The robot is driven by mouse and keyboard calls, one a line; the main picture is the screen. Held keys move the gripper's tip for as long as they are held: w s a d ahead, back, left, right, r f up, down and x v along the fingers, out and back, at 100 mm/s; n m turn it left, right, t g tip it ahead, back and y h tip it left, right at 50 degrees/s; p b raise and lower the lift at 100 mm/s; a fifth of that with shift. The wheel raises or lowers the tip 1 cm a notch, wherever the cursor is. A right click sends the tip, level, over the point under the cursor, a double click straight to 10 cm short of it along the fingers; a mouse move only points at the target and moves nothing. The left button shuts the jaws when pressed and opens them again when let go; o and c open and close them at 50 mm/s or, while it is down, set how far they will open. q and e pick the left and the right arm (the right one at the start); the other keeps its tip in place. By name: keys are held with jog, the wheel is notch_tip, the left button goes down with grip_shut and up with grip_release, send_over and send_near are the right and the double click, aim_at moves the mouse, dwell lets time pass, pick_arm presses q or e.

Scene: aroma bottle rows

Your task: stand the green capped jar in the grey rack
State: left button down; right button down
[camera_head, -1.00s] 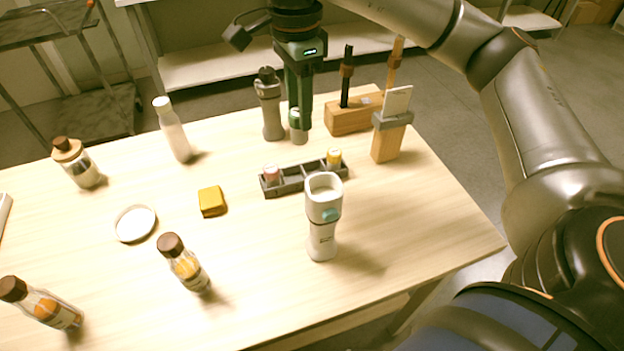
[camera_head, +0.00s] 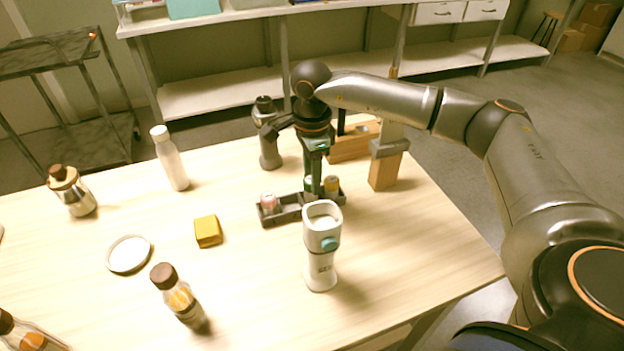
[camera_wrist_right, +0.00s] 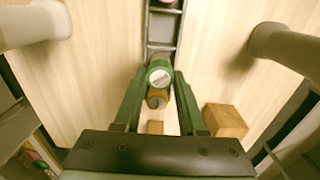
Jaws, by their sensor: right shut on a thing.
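The grey rack (camera_head: 287,214) stands on the table, with a pink-capped jar (camera_head: 268,202) in its left end and a yellow-capped jar (camera_head: 331,186) in its right end. My right gripper (camera_head: 315,186) points down over the rack's right half, just left of the yellow-capped jar. In the right wrist view the right gripper (camera_wrist_right: 160,80) is shut on the green capped jar (camera_wrist_right: 159,76), close to the yellow-capped jar (camera_wrist_right: 156,100) and in line with the rack (camera_wrist_right: 163,32). I cannot tell whether the green jar's base touches the rack floor. My left gripper is not in view.
A tall white device (camera_head: 321,250) stands close in front of the rack. Behind are a grey grinder-like bottle (camera_head: 267,140) and a wooden holder (camera_head: 350,147); a grey-topped wooden block (camera_head: 385,168) is to the right. A yellow block (camera_head: 208,231) lies left, with clear table around it.

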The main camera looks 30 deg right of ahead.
jog(key=shift+f, duration=0.55)
jog(key=shift+f, duration=0.15)
jog(key=shift+c, duration=2.4)
grip_release()
notch_tip(320, 180, up, 12)
jog(key=shift+r, duration=0.2)
